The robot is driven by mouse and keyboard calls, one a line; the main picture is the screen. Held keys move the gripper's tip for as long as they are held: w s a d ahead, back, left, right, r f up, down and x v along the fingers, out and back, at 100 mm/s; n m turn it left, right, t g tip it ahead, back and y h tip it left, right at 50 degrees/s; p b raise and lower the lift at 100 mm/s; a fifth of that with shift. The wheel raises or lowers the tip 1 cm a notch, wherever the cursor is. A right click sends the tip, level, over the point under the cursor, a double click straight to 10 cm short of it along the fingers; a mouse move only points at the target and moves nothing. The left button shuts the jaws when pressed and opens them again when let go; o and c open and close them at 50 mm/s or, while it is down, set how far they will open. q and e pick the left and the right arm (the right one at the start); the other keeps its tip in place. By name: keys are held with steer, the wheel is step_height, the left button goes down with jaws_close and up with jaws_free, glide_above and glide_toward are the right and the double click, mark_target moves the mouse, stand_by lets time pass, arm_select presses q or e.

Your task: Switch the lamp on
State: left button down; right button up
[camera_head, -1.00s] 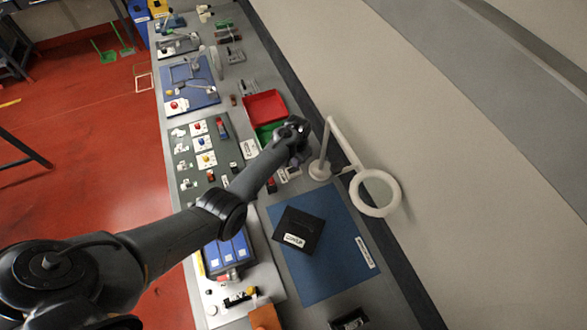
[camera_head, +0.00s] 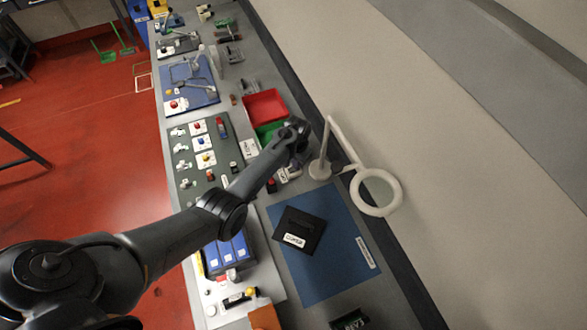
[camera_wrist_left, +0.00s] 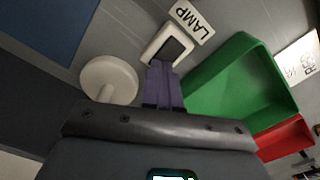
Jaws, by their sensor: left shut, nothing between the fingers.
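The lamp is a white ring-head magnifier lamp (camera_head: 376,192) on a jointed arm. Its round base (camera_head: 320,170) stands at the bench's wall side, and also shows in the left wrist view (camera_wrist_left: 108,80). The ring shows no clear glow. A dark rocker switch in a white frame (camera_wrist_left: 172,48) sits beside a white "LAMP" label (camera_wrist_left: 192,20). My left gripper (camera_wrist_left: 163,68) is shut and empty, its purple fingertips at the near edge of the switch. I cannot tell whether they touch it. In the head view the left gripper (camera_head: 297,158) points down beside the lamp base. My right gripper is out of view.
A green bin (camera_wrist_left: 235,85) and a red bin (camera_head: 265,104) lie close beside the gripper. A blue mat (camera_head: 335,265) with a black box (camera_head: 299,230) lies nearer. The wall runs close along the bench's right side.

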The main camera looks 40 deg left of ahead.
arm_select(q)
steer(key=shift+f+b, duration=0.4)
steer(key=shift+f, duration=0.15)
steer(key=shift+r, duration=0.1)
step_height(320, 180, up, 7)
steer(key=p, duration=0.7)
stand_by(0.3)
stand_by(0.4)
